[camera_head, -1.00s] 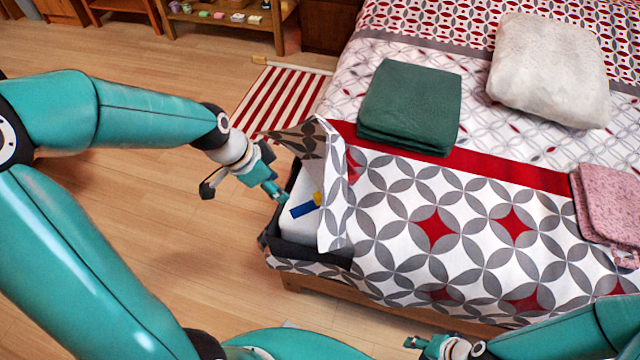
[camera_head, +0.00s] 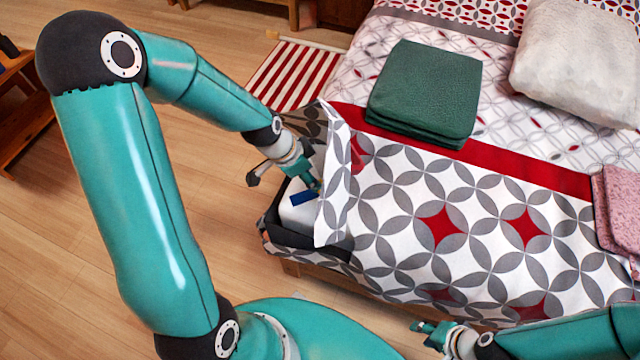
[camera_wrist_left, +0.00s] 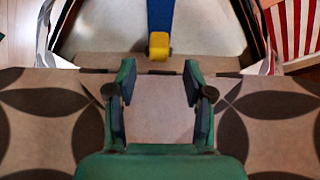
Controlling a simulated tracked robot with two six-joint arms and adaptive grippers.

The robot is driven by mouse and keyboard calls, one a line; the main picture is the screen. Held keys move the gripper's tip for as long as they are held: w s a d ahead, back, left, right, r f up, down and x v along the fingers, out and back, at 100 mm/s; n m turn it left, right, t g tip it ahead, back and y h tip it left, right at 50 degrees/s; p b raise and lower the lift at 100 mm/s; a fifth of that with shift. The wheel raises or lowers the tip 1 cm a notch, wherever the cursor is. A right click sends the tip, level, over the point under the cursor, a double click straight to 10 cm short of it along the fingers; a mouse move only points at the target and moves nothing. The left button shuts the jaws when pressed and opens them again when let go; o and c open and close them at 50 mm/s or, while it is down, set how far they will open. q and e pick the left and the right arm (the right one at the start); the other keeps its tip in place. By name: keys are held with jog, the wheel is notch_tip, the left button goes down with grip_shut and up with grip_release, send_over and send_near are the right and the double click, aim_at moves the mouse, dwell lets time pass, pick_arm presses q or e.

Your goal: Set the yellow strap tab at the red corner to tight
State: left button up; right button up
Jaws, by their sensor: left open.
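The yellow strap tab (camera_wrist_left: 159,46) sits at the end of a blue strap (camera_wrist_left: 160,14) on the pale mattress corner in the left wrist view. The head view shows the blue strap (camera_head: 303,198) on the white mattress (camera_head: 298,216), with the tab hidden at my left gripper. My left gripper (camera_head: 314,184) is over the uncovered bed corner, beside the lifted cover. In the left wrist view its fingers (camera_wrist_left: 158,75) are spread and empty, with the tab centred beyond them. I cannot make out a red corner marker. My right gripper (camera_head: 424,332) is by the bed's front edge.
The patterned cover (camera_head: 335,175) is folded up beside the open corner, close to my left gripper. A dark bed frame corner (camera_head: 290,238) surrounds the mattress. A green folded blanket (camera_head: 425,90), white pillow (camera_head: 578,60) and pink cloth (camera_head: 612,210) lie on the bed.

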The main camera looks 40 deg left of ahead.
pick_arm(q)
jog(key=b+x, duration=0.1)
jog(key=x, duration=0.4)
jog(key=shift+w+d+f, duration=0.1)
jog(key=shift+w+f, duration=0.05)
jog(key=shift+f, duration=0.2)
jog(key=shift+c, duration=0.3)
grip_shut()
